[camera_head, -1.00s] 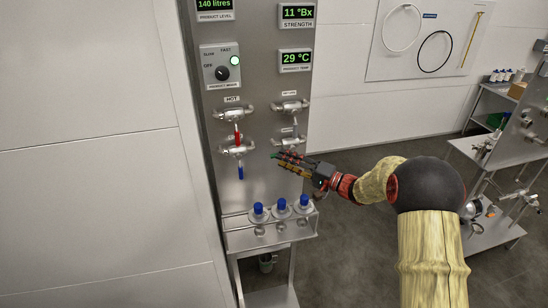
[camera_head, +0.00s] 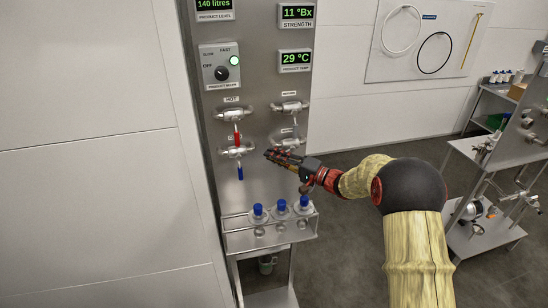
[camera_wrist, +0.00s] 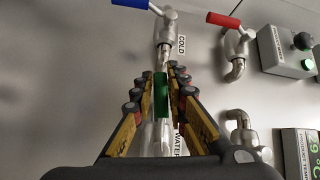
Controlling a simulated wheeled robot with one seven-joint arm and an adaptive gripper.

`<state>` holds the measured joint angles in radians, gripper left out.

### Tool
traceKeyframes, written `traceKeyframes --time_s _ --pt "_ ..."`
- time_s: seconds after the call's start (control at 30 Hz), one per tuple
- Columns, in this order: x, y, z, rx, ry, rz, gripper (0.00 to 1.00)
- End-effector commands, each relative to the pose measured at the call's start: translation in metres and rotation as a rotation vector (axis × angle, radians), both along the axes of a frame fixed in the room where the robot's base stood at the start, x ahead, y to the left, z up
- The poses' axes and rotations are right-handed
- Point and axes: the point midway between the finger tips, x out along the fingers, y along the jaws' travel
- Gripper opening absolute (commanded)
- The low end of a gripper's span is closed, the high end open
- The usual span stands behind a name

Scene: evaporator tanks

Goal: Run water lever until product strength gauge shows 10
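The strength gauge (camera_head: 296,14) in the head view reads 11 °Bx. The water lever's green handle (camera_wrist: 161,95) is in the middle of the wrist view, near the WATER label. In the head view it is hidden behind my gripper. My gripper (camera_head: 268,154) is at the lower right valve of the panel. In the wrist view my gripper (camera_wrist: 163,71) is open, with its fingers on both sides of the green handle. Narrow gaps show beside the handle, and I cannot tell whether a finger touches it.
The red hot lever (camera_head: 237,135) and blue cold lever (camera_head: 240,173) are to the left. Several blue-capped bottles (camera_head: 281,206) stand on a shelf below my gripper. The product temperature display (camera_head: 295,60) reads 29 °C, and the level display (camera_head: 213,5) reads 140 litres.

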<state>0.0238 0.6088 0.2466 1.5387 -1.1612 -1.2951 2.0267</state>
Motion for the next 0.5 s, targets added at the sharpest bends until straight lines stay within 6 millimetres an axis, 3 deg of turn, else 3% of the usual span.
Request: traceKeyframes --time_s 0.2,0.5 --pt "0.0001 -0.0001 -0.0001 0.000 0.000 0.000 0.01" --pt "0.0000 -0.0002 -0.0002 0.000 0.000 0.000 0.00"
